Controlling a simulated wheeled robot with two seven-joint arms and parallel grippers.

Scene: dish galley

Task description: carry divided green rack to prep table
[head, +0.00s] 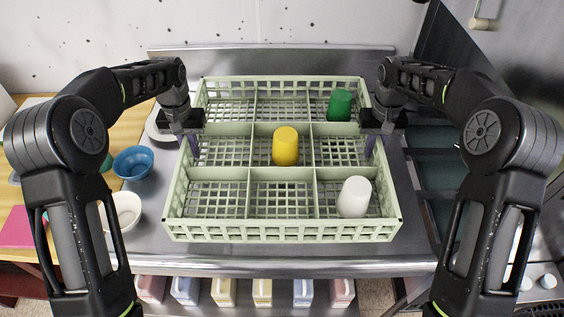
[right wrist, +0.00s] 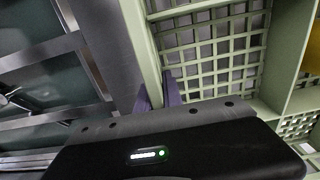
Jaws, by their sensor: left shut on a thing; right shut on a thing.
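The divided green rack (head: 282,232) is pale green with a grid floor and three rows of three compartments. It is over the steel counter; I cannot tell whether it touches the top. A green cup (head: 340,104) is in the back right compartment, a yellow cup (head: 286,146) in the centre one, a white cup (head: 354,197) in the front right one. My left gripper (head: 195,147) is shut on the rack's left wall. My right gripper (head: 371,146) is shut on its right wall. In the right wrist view its purple fingers (right wrist: 160,92) straddle the rack's wall (right wrist: 143,50).
The steel counter (head: 290,258) has a blue bowl (head: 133,163) and a white bowl (head: 124,210) left of the rack. A wooden table (head: 20,190) with a pink item (head: 18,228) is at far left. Several coloured bins (head: 262,291) are below the counter's front edge.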

